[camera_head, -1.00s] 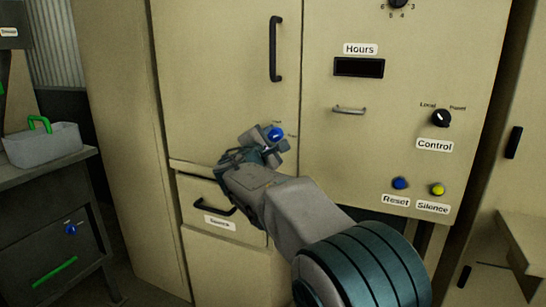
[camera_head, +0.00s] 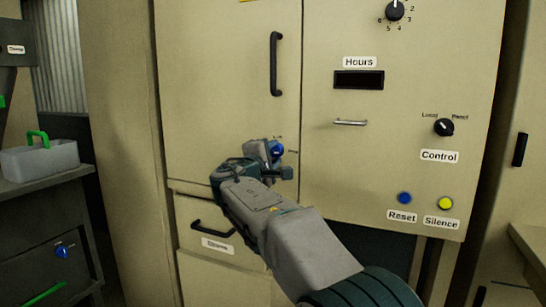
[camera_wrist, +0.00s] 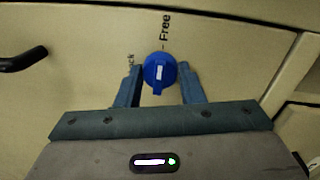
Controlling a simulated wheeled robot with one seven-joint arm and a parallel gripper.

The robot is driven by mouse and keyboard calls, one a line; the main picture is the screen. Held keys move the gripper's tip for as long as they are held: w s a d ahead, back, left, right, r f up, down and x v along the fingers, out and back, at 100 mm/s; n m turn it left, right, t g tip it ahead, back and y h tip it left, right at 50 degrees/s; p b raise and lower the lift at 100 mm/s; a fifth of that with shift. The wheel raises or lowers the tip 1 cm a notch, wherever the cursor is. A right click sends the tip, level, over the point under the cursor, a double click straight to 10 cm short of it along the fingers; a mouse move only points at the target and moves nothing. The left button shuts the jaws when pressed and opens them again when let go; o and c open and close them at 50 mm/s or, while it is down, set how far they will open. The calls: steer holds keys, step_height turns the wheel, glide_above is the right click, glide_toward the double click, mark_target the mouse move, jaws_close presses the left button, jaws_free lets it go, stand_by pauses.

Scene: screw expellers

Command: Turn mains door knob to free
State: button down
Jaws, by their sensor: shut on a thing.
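The blue mains door knob (camera_head: 277,149) is on the beige cabinet door (camera_head: 225,80), near its lower right corner. In the wrist view the knob (camera_wrist: 159,72) has a white mark lying nearly in line with the printed word "Free" above it. A second label at its left is partly hidden by a finger. My gripper (camera_head: 270,158) is at the knob, coming from below in the head view. In the wrist view my gripper (camera_wrist: 160,80) has one finger on each side of the knob and is shut on it.
A black vertical door handle (camera_head: 276,64) is above the knob. A drawer with a black handle (camera_head: 212,230) is below. The right panel has a metal handle (camera_head: 350,122), a black control knob (camera_head: 443,127), and blue and yellow buttons. A grey tote (camera_head: 40,158) stands at left.

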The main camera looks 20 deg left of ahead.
steer(key=c, duration=0.9)
jaws_free()
steer(key=shift+c, duration=0.2)
steer(key=s+f, duration=0.1)
steer(key=s, duration=1.2)
steer(key=shift+s+p, duration=0.35)
steer(key=shift+s, duration=0.05)
